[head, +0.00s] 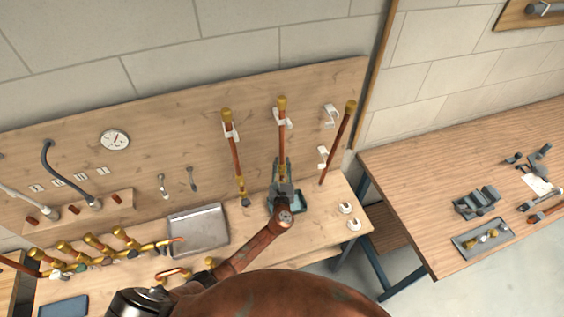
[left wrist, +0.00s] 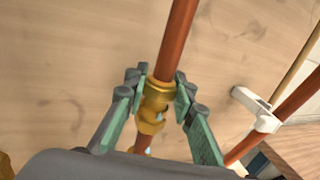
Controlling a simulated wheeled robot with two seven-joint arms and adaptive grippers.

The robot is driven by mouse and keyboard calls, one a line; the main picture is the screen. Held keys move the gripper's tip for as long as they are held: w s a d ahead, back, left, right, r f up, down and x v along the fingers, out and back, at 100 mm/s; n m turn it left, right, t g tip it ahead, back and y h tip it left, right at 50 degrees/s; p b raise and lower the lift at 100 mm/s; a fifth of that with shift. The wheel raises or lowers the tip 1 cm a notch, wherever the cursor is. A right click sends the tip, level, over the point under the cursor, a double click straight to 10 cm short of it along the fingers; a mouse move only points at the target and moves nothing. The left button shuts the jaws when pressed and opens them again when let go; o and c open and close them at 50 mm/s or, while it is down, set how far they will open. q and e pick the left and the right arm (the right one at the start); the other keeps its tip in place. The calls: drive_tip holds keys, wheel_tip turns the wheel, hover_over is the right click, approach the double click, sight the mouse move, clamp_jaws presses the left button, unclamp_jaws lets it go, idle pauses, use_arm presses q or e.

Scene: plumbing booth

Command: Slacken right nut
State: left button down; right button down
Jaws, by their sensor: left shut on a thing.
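My left gripper (head: 281,180) is at the lower end of the middle upright copper pipe (head: 282,135) on the wooden back board. In the left wrist view, its two green-and-grey fingers (left wrist: 158,84) are shut on a brass nut (left wrist: 156,98), one on each side. The copper pipe runs up out of the nut, and a short piece of copper shows below it. In the head view, the gripper hides this nut. My right gripper is not in view.
Another upright pipe (head: 232,150) stands left of the gripper. A leaning pipe (head: 338,143) with a white clip (head: 323,157) is close on the right. A grey tray (head: 198,231) lies on the bench to the left. White clips (head: 346,208) lie to the right.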

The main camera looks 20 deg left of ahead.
sight(284, 167)
use_arm(q)
drive_tip(key=n+g+y+b, duration=0.1)
drive_tip(key=y, duration=0.1)
drive_tip(key=n+y+b, duration=0.1)
drive_tip(key=n+y, duration=0.1)
drive_tip(key=shift+f+g, duration=0.15)
drive_tip(key=shift+g, duration=0.25)
drive_tip(key=shift+n+g+y+b, duration=0.5)
drive_tip(key=shift+n+y+b, duration=0.1)
drive_tip(key=shift+y, duration=0.4)
drive_tip(key=shift+r, duration=0.2)
drive_tip(key=c, duration=1.6)
unclamp_jaws()
drive_tip(key=shift+s, duration=0.1)
drive_tip(key=v, duration=0.7)
drive_tip(key=shift+d, duration=0.2)
